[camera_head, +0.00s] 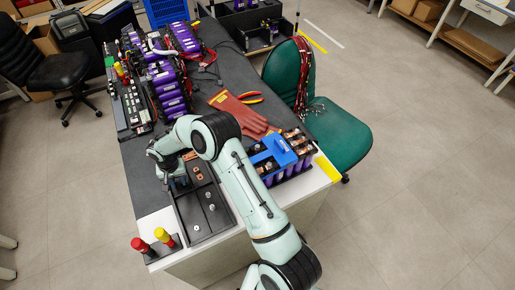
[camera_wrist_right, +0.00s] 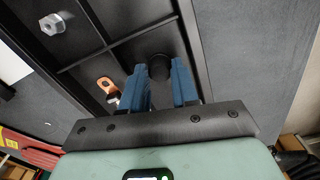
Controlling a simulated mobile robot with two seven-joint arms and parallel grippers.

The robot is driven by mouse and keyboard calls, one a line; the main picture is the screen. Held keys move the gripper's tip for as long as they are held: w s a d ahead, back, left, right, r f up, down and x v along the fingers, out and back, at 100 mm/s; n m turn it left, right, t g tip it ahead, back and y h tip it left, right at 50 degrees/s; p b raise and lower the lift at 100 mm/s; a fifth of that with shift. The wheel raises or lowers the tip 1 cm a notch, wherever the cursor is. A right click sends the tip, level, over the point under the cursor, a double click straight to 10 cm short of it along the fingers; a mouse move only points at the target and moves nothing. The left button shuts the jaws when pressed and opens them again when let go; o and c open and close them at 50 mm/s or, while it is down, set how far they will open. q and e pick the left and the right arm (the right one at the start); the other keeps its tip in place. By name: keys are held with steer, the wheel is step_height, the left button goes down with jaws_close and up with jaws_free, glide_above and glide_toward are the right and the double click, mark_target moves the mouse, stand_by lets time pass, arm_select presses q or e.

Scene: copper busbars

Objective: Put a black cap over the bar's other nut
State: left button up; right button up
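The black tray (camera_head: 208,221) with compartments lies on the near end of the bench. My right gripper (camera_head: 177,184) is over its far left part. In the right wrist view the blue fingers of this gripper (camera_wrist_right: 161,85) are apart, with a dark round cap (camera_wrist_right: 159,67) at the gap between their tips. I cannot tell whether either finger touches it. The battery module (camera_head: 285,157) with a blue cover stands right of the tray, copper bars (camera_head: 299,142) on top. Its nuts and any caps on them are too small to tell. My left gripper is out of view.
Loose hex nuts (camera_head: 211,207) and copper bars (camera_head: 197,173) lie in other tray compartments. Red gloves (camera_head: 238,108) lie behind the module. Red and yellow-topped tools (camera_head: 162,236) stand at the front left. My right arm passes between tray and module.

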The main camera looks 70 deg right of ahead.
steer(key=shift+w+r+p, duration=0.1)
steer(key=shift+r+p, duration=0.55)
steer(key=shift+r, duration=1.9)
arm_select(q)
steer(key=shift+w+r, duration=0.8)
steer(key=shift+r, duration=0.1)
